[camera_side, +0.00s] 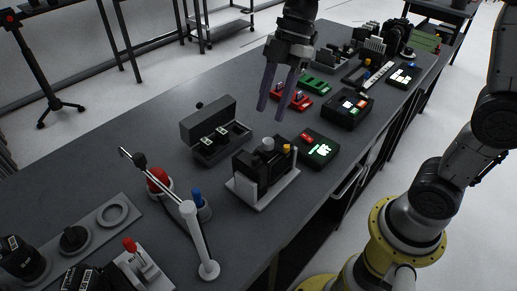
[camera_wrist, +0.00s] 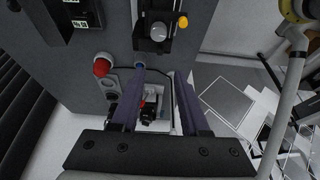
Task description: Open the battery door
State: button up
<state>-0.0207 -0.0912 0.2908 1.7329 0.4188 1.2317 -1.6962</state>
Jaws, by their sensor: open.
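A dark box (camera_side: 205,148) stands near the middle of the bench in the side view, with a raised panel (camera_side: 207,115) along its back. Small dark parts with light marks sit inside it; it may be the battery holder, but I cannot tell for sure which part is the battery door. The box also shows at the top left of the wrist view (camera_wrist: 72,35). My gripper (camera_side: 272,110) is open and empty, with two long purple fingers pointing down. It hangs above the bench, apart from the box, which is lower and to the left in the side view. The fingers also show in the wrist view (camera_wrist: 160,75).
A black device on a pale base (camera_side: 262,175) stands right of the box. A red button (camera_side: 158,180), a blue button (camera_side: 198,200) and a white post (camera_side: 200,240) stand in front. Several panels and devices fill the bench's far end. Bare bench (camera_side: 110,150) lies left.

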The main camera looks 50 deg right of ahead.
aim_at(256, 157)
jog(key=x, duration=1.1)
grip_shut()
